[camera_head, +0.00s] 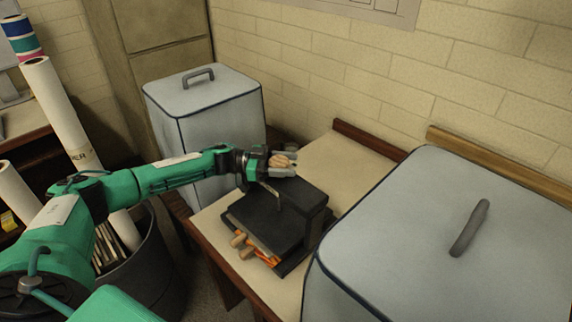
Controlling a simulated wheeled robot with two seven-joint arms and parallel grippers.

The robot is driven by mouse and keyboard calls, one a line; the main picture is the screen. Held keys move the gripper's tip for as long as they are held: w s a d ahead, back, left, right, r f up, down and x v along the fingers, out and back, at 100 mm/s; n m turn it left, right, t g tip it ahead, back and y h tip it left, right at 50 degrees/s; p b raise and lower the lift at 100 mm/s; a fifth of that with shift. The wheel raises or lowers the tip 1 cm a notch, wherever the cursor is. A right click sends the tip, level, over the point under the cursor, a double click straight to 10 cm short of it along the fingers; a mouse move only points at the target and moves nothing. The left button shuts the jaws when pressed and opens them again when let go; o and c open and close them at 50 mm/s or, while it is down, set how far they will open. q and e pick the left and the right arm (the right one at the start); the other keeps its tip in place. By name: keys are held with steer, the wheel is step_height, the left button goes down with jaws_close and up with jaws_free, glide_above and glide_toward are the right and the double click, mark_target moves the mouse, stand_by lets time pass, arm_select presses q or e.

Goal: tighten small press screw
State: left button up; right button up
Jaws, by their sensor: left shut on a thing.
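The small press (281,215) is a black, blocky device with a dark base, standing on the cream-topped table. A tan wooden piece (281,160), seemingly the screw's handle, sits at the top back of the press. My left gripper (284,166) reaches in from the left above the press and is shut on this tan piece. The gripper's fingers and wrist partly hide the piece and the screw below it. My right gripper is not in view.
Wooden handles (238,240) and orange pieces stick out at the press's front left. A large pale lidded bin (400,250) stands close on the right, another (205,110) behind my left arm. Paper rolls (55,110) stand at left. The table's back (340,160) is clear.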

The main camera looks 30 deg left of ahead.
arm_select(q)
steer(key=o, duration=1)
steer(key=shift+a, duration=0.1)
steer(key=shift+s+a+f, duration=0.1)
steer(key=shift+s+a, duration=0.05)
steer(key=shift+a, duration=0.2)
steer(key=b+v, duration=0.4)
steer(key=v, duration=0.9)
steer(key=shift+b, duration=0.3)
